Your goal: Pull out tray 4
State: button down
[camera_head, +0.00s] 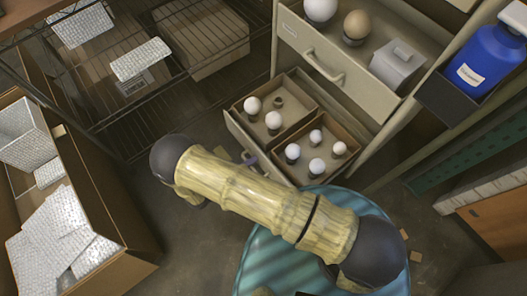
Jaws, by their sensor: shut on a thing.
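An open drawer tray (231,124) of the beige cabinet sticks out, low and in the middle of the view. It holds two brown compartments with several round white bulbs on dark bases. I cannot read a number on it. My gripper (250,160) is at the tray's front, mostly hidden behind my yellowish arm. It is shut on the tray's handle, of which little shows.
A blue bottle (490,62) stands at right. A cardboard box (100,185) with wrapped packs is at left, below a wire rack (112,105). Floor before the tray is partly clear.

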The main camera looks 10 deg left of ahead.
jog(key=shift+f+v, duration=0.25)
jog(key=shift+v, duration=0.85)
jog(key=c, duration=1.8)
grip_release()
jog(key=shift+c, duration=0.2)
jog(key=shift+s+a, duration=0.1)
jog(key=p+v, duration=0.4)
jog(key=v, duration=1.3)
jog(key=shift+s, duration=0.2)
jog(key=shift+w, duration=0.1)
